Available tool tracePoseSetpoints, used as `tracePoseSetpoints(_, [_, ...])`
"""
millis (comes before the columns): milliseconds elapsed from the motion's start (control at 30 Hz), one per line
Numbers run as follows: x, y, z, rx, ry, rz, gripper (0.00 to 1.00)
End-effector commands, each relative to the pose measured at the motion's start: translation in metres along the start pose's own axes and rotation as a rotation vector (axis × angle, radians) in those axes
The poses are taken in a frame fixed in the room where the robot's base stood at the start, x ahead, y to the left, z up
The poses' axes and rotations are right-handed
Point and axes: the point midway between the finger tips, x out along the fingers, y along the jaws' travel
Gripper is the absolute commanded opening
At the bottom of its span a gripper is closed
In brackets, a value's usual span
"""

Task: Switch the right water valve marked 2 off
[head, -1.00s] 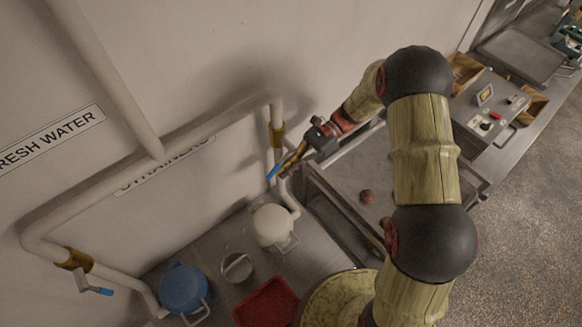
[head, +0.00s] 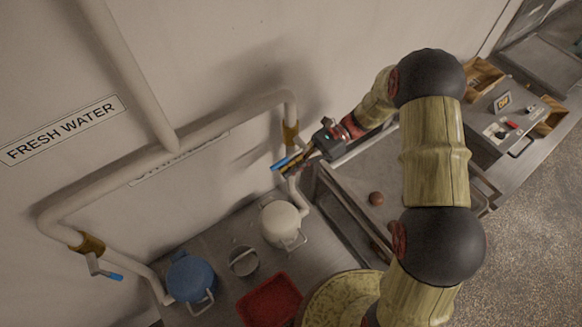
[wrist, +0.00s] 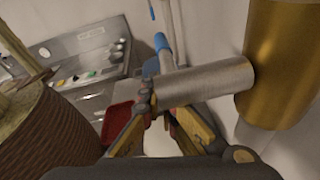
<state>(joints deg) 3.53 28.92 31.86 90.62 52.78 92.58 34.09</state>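The right valve has a brass body (head: 290,132) on the right end of the white pipe and a lever with a blue grip (head: 280,164). I cannot read a number on it. My gripper (head: 297,163) is at this lever, its fingers beside the blue grip. In the wrist view the brass body (wrist: 280,62) is at the right, with a thick grey stem (wrist: 205,84) running left from it. The blue grip (wrist: 162,43) shows beyond. My gripper's fingertips (wrist: 160,112) are close together just below the stem's end; whether they press on the lever is hidden.
A left valve (head: 90,245) with a blue lever is on the same pipe, below a FRESH WATER sign (head: 62,130). On the counter below stand a white pot (head: 281,222), a blue pot (head: 190,277) and a red tray (head: 268,302). The wall is close behind the pipe.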

Motion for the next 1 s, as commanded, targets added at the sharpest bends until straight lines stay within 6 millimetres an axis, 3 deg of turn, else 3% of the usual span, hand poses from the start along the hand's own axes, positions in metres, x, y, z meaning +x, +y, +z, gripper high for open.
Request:
tracePoseSetpoints(33, [-0.004, -0.003, 0.015, -0.023, -0.005, -0.002, 0.00])
tracePoseSetpoints(567, [-0.011, -0.005, 0.016, -0.027, -0.002, -0.005, 0.00])
tracePoseSetpoints(667, [-0.024, -0.006, 0.015, -0.027, -0.001, -0.008, 0.00])
tracePoseSetpoints(1000, [-0.095, -0.006, 0.008, -0.017, -0.001, -0.015, 0.00])
